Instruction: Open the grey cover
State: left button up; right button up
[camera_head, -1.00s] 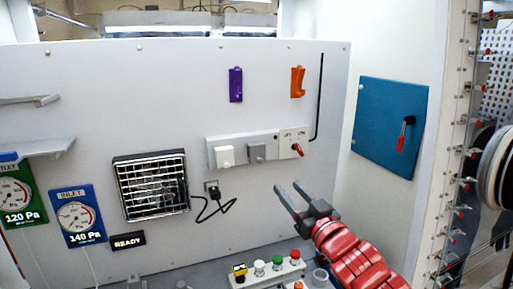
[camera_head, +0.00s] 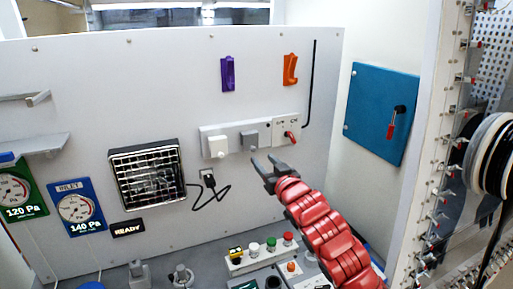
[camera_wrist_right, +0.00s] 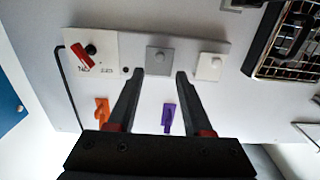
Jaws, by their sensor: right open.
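The grey cover (camera_head: 250,139) is a small square plate on the pale strip on the wall panel, between a white cover (camera_head: 218,147) and a plate with a red switch handle (camera_head: 290,136). It looks closed. My right gripper (camera_head: 263,160) is open and empty, just below the cover in the head view. Its two dark fingers (camera_wrist_right: 159,74) point at the strip; contact cannot be told. My left gripper is not in view.
A purple holder (camera_head: 228,73) and an orange holder (camera_head: 290,70) sit above the strip. A black plug with cable (camera_head: 209,182) and a vent grille (camera_head: 147,175) are to the left. A button box (camera_head: 262,250) stands below. A blue door (camera_head: 382,113) is at right.

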aim_at(254, 150)
jog(key=p+x, duration=0.2)
jog(key=x, duration=0.2)
jog(key=shift+w+r, duration=0.15)
jog(key=shift+w, duration=0.2)
jog(key=shift+w+a+f, duration=0.15)
jog(key=shift+w, duration=0.2)
jog(key=shift+w+a+f, duration=0.1)
jog(key=shift+w+a, duration=0.1)
jog(key=shift+w, duration=0.2)
grip_shut()
